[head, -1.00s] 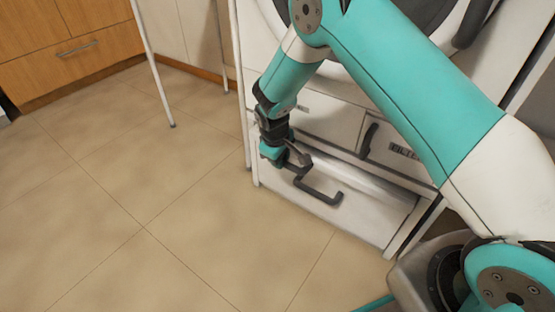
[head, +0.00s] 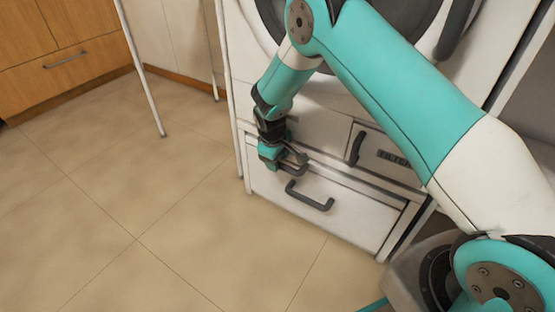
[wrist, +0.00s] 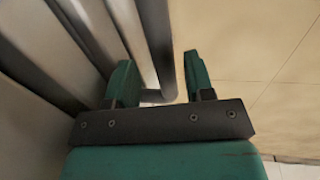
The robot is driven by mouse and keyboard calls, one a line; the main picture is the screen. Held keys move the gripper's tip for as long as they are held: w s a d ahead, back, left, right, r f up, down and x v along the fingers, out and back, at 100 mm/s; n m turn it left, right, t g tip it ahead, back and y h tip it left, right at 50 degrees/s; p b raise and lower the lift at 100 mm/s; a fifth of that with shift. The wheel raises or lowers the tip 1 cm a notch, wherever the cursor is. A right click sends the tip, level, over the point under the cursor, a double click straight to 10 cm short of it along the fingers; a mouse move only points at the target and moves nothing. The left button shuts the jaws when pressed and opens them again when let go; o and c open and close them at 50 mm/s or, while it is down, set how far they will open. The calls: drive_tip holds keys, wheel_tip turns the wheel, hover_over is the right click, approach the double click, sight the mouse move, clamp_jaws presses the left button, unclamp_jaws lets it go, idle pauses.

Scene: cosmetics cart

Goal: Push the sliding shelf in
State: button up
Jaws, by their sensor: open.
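The sliding shelf (head: 265,186) is the white low drawer at the bottom of a white appliance, with a dark bar handle (head: 310,197) on its front. A narrow strip of its top edge shows below the panel above, so it stands close to the body; I cannot tell whether it is flush. My gripper (head: 290,163) is at the upper left of the drawer front, left of and above the handle. In the wrist view the two teal fingers (wrist: 160,82) are apart, with a dark bar (wrist: 158,45) seen between them. Whether they touch it is unclear.
The white appliance (head: 325,125) has a round door above and a small panel marked FILTER (head: 395,157) with a dark handle. Thin white legs (head: 140,70) stand at the left. Wooden drawers (head: 65,60) are at the far left. The tiled floor (head: 130,210) in front is clear.

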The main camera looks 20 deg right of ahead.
wheel_tip(320, 180, up, 16)
drive_tip(key=s+a+p, duration=0.2)
drive_tip(key=p, duration=0.4)
drive_tip(key=shift+a+r, duration=0.2)
